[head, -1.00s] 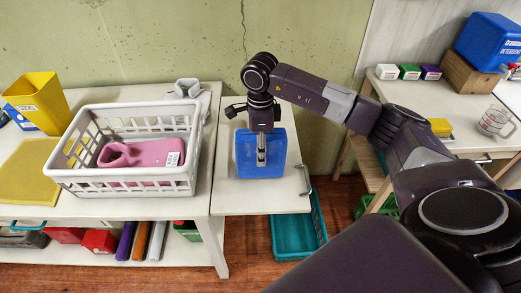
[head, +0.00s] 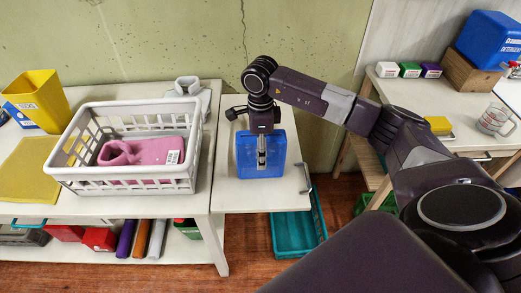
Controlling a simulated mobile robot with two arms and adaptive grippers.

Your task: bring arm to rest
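My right arm reaches in from the right, and its gripper (head: 261,165) points down at a blue container (head: 275,150) on the small white table (head: 230,192). The fingertips lie against the blue shape in the picture, and I cannot tell whether they touch or hold it. The fingers look close together, but their gap is too small to judge. My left gripper is not in view.
A yellow bin (head: 38,98) is at far left. A teal crate (head: 298,235) sits below the small table. A blue detergent box (head: 488,40) stands at far right.

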